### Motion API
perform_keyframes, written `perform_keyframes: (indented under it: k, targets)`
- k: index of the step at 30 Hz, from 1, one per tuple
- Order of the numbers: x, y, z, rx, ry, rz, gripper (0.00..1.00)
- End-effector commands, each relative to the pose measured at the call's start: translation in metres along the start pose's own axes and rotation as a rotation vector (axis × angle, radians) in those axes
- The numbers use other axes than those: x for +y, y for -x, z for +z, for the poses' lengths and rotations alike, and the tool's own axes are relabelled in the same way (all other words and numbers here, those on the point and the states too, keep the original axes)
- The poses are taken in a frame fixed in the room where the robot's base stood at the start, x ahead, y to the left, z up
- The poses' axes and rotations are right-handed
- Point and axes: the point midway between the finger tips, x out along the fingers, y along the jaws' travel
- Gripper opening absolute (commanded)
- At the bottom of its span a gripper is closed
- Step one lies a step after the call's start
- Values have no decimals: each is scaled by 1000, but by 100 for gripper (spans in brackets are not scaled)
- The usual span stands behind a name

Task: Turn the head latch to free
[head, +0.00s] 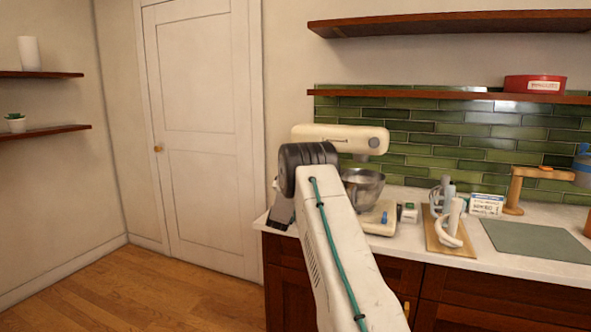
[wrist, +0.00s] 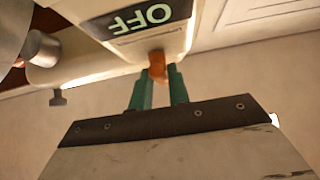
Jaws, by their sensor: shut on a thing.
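The stand mixer (head: 335,137) is cream, with its head level over a steel bowl (head: 362,185) on the counter. In the wrist view, the mixer's cream body (wrist: 85,60) fills the upper left. A small orange knob, apparently the head latch (wrist: 157,64), sticks out of its lower edge. My gripper (wrist: 158,80) has its green fingertips shut on this knob, one on each side. In the head view my arm hides the fingers and the latch.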

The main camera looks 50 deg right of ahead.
Motion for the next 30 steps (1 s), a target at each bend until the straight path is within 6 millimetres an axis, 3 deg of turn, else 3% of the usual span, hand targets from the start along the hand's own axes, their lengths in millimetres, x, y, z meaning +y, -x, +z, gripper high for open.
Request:
perform_keyframes:
  k: [9,10,12,22,30]
  targets:
    - [0,1,2,-4,1,0,0]
    - [0,1,2,-4,1,0,23]
    - [0,1,2,-4,1,0,39]
    - [0,4,0,-2,0,-1,39]
    - [0,45,1,-4,0,-1,39]
